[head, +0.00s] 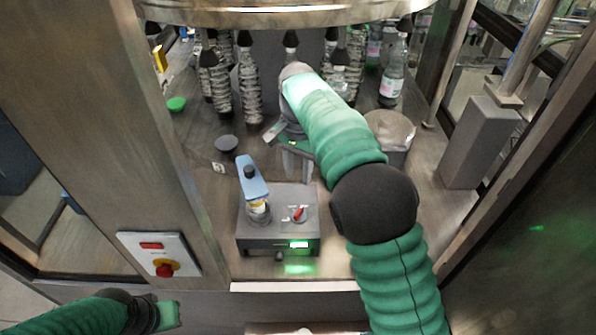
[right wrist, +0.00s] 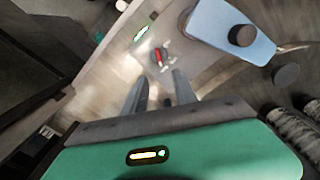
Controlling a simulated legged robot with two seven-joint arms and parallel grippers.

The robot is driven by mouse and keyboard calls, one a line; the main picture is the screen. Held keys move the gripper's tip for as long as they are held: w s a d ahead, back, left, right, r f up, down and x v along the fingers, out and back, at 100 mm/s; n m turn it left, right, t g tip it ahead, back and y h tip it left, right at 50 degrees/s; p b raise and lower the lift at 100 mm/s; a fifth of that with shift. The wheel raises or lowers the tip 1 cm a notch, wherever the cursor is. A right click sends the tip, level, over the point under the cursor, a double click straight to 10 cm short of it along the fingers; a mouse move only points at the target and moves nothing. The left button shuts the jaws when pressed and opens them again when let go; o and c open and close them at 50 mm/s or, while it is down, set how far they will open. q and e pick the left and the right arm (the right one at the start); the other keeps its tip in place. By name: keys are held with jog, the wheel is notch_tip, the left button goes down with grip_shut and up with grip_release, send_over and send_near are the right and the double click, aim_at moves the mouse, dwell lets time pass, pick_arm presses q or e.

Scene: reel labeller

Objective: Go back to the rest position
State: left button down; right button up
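My right arm reaches from the bottom right into the machine in the head view. Its gripper (head: 296,172) hangs above the deck, just behind the grey control box (head: 278,222). In the right wrist view the two fingers of the right gripper (right wrist: 157,82) stand apart with nothing held between them. The box carries a red switch (head: 299,214), also visible in the right wrist view (right wrist: 158,56), and a blue lever plate with a black knob (head: 250,172). My left arm shows at the bottom left, with its gripper end (head: 168,314) outside the machine; its fingers cannot be made out.
Several dark-capped bottles (head: 248,85) stand behind the right gripper. A labelled bottle (head: 393,75) stands at the right, near a round grey canister (head: 391,130). Metal posts (head: 110,90) flank the opening. A panel with a red button (head: 160,255) is on the left.

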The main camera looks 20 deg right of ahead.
jog(key=shift+r, duration=0.65)
jog(key=shift+f, duration=0.1)
jog(key=s+d+f+n+b, duration=0.1)
jog(key=s+f+b, duration=0.1)
jog(key=f, duration=0.2)
jog(key=s+d+f+n+b, duration=0.1)
jog(key=s+f+b, duration=0.1)
jog(key=s+f, duration=0.1)
jog(key=s+d+f+n+t+b, duration=0.1)
jog(key=s+f+b, duration=0.1)
jog(key=f, duration=0.4)
jog(key=shift+s+b, duration=0.2)
jog(key=shift+b, duration=0.2)
jog(key=s+f+n+t+b, duration=0.1)
jog(key=s+f+n+b, duration=0.4)
jog(key=s+f, duration=0.8)
jog(key=s+n, duration=0.1)
jog(key=s, duration=0.1)
jog(key=shift+s+t, duration=0.3)
jog(key=shift+w, duration=0.1)
